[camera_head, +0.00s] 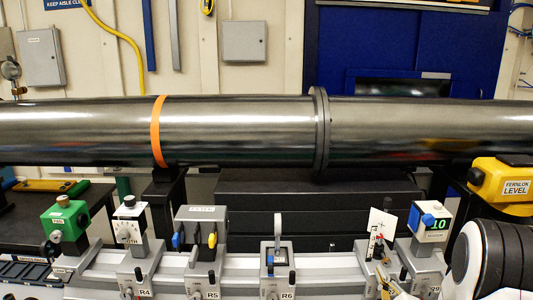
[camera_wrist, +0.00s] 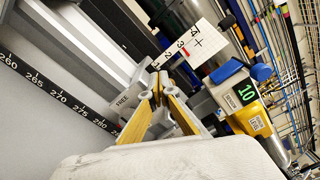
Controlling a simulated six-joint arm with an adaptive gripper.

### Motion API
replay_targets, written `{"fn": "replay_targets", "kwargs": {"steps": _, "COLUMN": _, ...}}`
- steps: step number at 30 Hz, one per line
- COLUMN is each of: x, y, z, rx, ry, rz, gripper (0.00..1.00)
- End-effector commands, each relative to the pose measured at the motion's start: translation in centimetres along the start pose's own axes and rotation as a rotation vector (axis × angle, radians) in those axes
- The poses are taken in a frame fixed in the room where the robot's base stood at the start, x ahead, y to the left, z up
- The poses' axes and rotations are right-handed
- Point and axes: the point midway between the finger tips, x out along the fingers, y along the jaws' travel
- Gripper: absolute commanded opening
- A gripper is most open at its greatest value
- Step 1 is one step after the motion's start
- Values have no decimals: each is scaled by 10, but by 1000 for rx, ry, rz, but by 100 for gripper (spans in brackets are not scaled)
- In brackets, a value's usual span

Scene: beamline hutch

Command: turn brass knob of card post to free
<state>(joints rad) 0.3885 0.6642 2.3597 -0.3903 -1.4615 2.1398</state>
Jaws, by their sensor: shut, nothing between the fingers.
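The card post holds a white card (camera_head: 382,226) marked with a cross, right of the middle of the rail. The card (camera_wrist: 188,45) also shows in the wrist view with a number scale. A grey block with the word FREE (camera_wrist: 124,100) is at the post's foot. My gripper (camera_wrist: 158,82) has yellow-sided fingers that meet at their tips, shut and empty, in front of the post's base. In the head view its tips (camera_head: 382,266) are low by the post. The brass knob is not clear; the fingertips seem to cover it. I cannot tell whether they touch it.
A blue-knobbed post reading 10 (camera_head: 432,222) stands close on the right. Posts with a green head (camera_head: 65,219), a dial (camera_head: 130,226) and levers (camera_head: 201,227) stand left. A large steel tube (camera_head: 240,130) runs behind. A yellow level (camera_head: 503,185) is at right.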

Motion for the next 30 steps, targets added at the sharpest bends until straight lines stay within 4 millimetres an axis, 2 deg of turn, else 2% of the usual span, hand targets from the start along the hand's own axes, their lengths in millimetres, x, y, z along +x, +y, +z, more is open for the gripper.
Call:
{"fn": "replay_targets", "kwargs": {"steps": 12, "x": -28, "y": 0, "z": 0, "rx": 0, "ry": 0, "rz": 0, "gripper": 0}}
{"fn": "replay_targets", "kwargs": {"steps": 23, "x": -29, "y": 0, "z": 0, "rx": -1, "ry": -1, "rz": 0, "gripper": 0}}
{"fn": "replay_targets", "kwargs": {"steps": 30, "x": -35, "y": -12, "z": -4, "rx": -1, "ry": 1, "rz": -3, "gripper": 0}}
